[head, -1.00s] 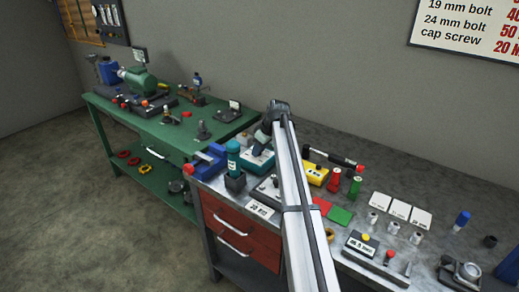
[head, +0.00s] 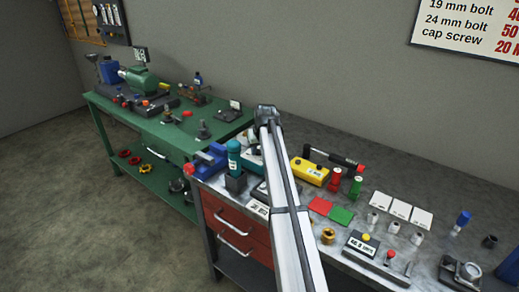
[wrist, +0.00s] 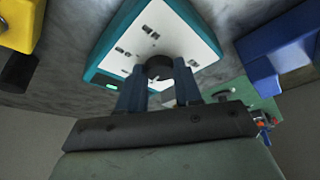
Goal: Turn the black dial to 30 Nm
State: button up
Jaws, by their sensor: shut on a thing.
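The black dial (wrist: 159,67) sits on the white top face of a teal box (wrist: 112,62) in the wrist view. Small dark labels lie around the dial, too blurred to read. My gripper (wrist: 159,76) is shut on the dial, with one blue finger on each side of it. In the head view my arm covers the dial and most of the teal box (head: 246,160).
A yellow box (head: 310,172) stands right of my arm.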

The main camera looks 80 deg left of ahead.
jog(key=m+t, duration=0.2)
jog(key=m, duration=0.2)
jog(key=shift+s+m, duration=0.15)
jog(key=shift+m, duration=0.25)
dwell(0.4)
jog(key=o, duration=1)
jog(key=shift+o, duration=0.2)
jog(key=shift+r, duration=0.1)
jog(key=v, duration=1.3)
jog(key=shift+s+r, duration=0.2)
jog(key=shift+r, duration=0.15)
